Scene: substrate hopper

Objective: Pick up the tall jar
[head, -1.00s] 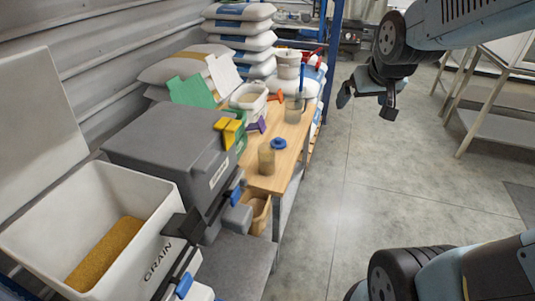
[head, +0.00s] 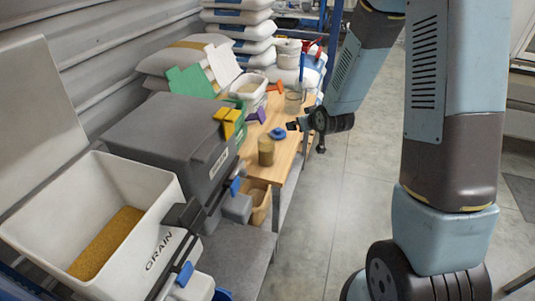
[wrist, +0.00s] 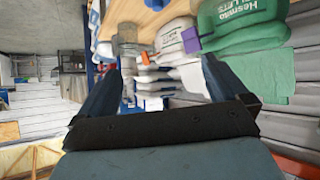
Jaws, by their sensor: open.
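Two jars stand on the wooden table. One, holding brownish contents (head: 266,151), is near the front edge; the other, a greyish clear jar (head: 293,103), is farther back. I cannot tell for sure which is the tall jar. The greyish jar also shows in the wrist view (wrist: 128,40), beyond the fingers and towards the left one. A blue lid (head: 278,133) lies beside the nearer jar. My gripper (head: 306,136) is open and empty at the table's right edge, to the right of both jars and apart from them. Its fingers frame the lower wrist view (wrist: 163,80).
The wooden table (head: 284,166) also carries an orange piece (head: 275,87) and a purple piece (head: 257,115). A grey box (head: 165,140) and a white grain bin (head: 160,188) stand at front left. Stacked sacks (head: 240,32) are behind. The floor (head: 345,210) right of the table is clear.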

